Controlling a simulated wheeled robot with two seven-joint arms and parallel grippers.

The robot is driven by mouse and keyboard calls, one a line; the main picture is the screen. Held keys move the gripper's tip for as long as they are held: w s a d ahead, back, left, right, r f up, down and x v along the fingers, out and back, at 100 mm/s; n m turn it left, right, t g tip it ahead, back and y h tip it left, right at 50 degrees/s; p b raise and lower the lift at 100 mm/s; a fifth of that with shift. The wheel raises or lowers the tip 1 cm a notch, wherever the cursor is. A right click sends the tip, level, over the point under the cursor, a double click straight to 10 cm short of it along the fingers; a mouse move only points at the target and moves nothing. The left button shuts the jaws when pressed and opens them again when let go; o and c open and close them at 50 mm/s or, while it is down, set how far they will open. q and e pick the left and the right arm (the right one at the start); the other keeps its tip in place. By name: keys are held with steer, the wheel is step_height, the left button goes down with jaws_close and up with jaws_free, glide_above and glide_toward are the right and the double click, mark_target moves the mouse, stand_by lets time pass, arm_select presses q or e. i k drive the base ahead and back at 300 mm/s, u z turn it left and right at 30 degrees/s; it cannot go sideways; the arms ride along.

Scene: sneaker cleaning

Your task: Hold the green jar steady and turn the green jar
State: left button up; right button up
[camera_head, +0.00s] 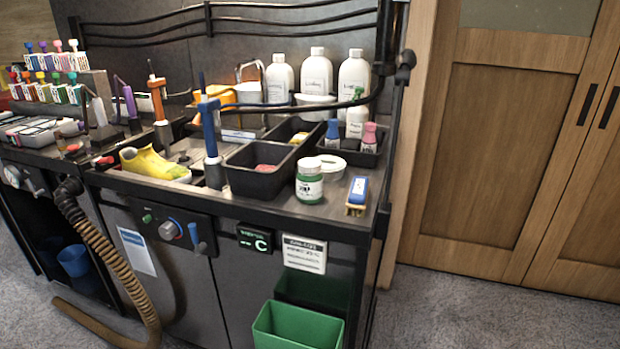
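The green jar (309,188) stands upright near the front edge of the dark workbench (285,218), right of centre. It has a white lid on top and a pale label with dark print around its middle; green shows below the label. Nothing touches it from above. Neither of my grippers shows in the head view.
A black tray (245,183) stands just left of the jar. A blue-and-yellow tool (357,190) lies to its right, and a white round container (331,165) is behind it. White bottles (317,72) stand farther back. A green bin (290,330) is below the bench front.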

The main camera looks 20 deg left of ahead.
mark_target(309, 187)
steer(key=u, duration=2.65)
steer(key=i, duration=1.6)
steer(key=z, duration=3.25)
